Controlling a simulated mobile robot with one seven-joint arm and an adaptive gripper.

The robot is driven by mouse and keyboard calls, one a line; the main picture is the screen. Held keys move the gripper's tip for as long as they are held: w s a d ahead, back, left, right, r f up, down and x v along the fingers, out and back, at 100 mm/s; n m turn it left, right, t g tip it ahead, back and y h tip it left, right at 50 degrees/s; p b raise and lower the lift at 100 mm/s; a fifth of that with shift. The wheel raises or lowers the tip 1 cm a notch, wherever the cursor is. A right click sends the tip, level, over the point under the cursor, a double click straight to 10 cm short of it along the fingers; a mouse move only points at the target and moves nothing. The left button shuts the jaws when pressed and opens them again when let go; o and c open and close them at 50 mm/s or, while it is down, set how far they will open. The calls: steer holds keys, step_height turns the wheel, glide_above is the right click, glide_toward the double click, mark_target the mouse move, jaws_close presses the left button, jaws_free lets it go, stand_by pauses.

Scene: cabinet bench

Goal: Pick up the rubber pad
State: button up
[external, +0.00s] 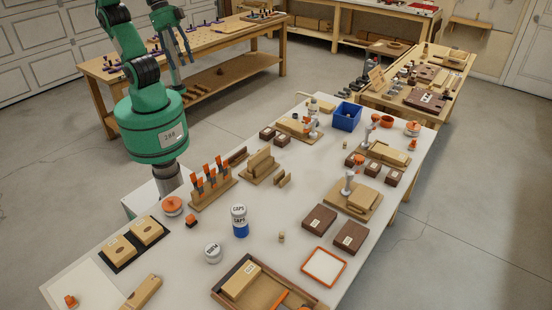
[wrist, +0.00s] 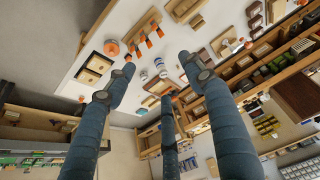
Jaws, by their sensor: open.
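No object is clearly recognisable as the rubber pad. One flat dark candidate is the black mat (external: 117,266) at the left of the near bench, mostly covered by two labelled wooden blocks (external: 131,239). The dark mat also shows in the wrist view (wrist: 83,77), small and tilted. My gripper (external: 180,62) is raised beyond the bench's far left side, well away from the mat. In the wrist view its blue-grey fingers (wrist: 160,77) are spread apart, with nothing held between them.
The white-topped bench (external: 182,275) is crowded. A white-and-blue caps can (external: 239,221), a rack of orange-handled tools (external: 211,184), dark boxes (external: 319,220), an orange-rimmed tray (external: 324,267) and a blue bin (external: 347,116) stand on it. Clear patches lie between them.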

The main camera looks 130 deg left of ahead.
steer(key=w+d+f+g, duration=0.1)
steer(key=w+d+f, duration=0.15)
steer(key=w, duration=0.25)
steer(key=w+d+f+g, duration=0.1)
steer(key=w+d+f, duration=0.15)
steer(key=w, duration=0.25)
steer(key=g+p, duration=0.2)
steer(key=g, duration=0.1)
glide_above(191, 217)
step_height(191, 217, down, 30)
steer(key=shift+f, duration=0.1)
steer(key=shift+s+f, duration=0.1)
step_height(191, 217, down, 8)
steer(key=shift+f+b, duration=0.2)
steer(key=shift+b, duration=0.35)
steer(key=shift+f, duration=0.1)
